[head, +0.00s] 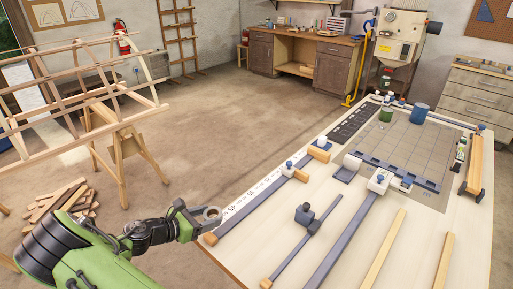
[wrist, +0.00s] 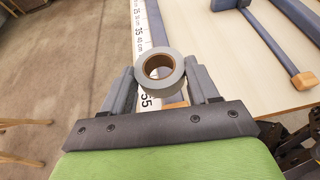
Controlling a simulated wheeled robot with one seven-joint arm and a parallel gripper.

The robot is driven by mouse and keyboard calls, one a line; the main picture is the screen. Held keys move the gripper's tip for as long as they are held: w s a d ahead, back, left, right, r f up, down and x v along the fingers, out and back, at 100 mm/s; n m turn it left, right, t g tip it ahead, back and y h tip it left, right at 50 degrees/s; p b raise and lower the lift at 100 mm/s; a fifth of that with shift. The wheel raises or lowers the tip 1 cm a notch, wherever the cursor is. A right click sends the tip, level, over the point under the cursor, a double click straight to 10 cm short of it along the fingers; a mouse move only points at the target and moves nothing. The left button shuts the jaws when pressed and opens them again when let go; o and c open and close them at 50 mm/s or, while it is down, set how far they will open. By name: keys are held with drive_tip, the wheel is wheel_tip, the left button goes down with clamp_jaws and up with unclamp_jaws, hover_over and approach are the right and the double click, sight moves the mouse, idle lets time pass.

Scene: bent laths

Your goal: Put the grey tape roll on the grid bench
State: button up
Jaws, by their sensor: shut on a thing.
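The grey tape roll (head: 212,213) with a brown core is held between the fingertips of my gripper (head: 196,213). In the wrist view the roll (wrist: 160,87) sits between the two grey fingers of my gripper (wrist: 161,76), its hole facing the camera. The roll is in the air beside the near left corner of the pale wooden bench (head: 253,238). The bench's grid area (head: 410,137) lies toward its far end. In the wrist view the bench edge, with its measuring strip, is just beyond the roll.
Blue-grey bar clamps (head: 345,242) and loose wooden strips (head: 384,248) lie across the near bench top. A blue pot (head: 419,113) and a green pot (head: 386,115) stand at the far end. A wooden frame on trestles (head: 127,150) stands left. Open floor lies between.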

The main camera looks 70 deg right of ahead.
sight(262, 232)
drive_tip(key=s+d+r+m+g+y, duration=0.1)
drive_tip(key=s+d+m+g+y, duration=0.2)
drive_tip(key=s, duration=0.5)
drive_tip(key=s+d+r+m+g+y, duration=0.1)
drive_tip(key=s+d+m+g+y, duration=0.15)
drive_tip(key=s+d, duration=0.35)
drive_tip(key=shift+t+h, duration=0.25)
drive_tip(key=shift+h, duration=0.2)
drive_tip(key=f+b, duration=0.1)
drive_tip(key=f, duration=0.2)
drive_tip(key=a+f+b, duration=0.1)
drive_tip(key=f+b, duration=0.1)
drive_tip(key=f, duration=0.1)
drive_tip(key=s+f+b, duration=0.1)
drive_tip(key=f, duration=0.2)
drive_tip(key=shift+s+a+f, duration=0.1)
drive_tip(key=shift+a+f, duration=0.15)
drive_tip(key=shift+f, duration=0.15)
drive_tip(key=o, duration=1)
drive_tip(key=shift+o, duration=0.2)
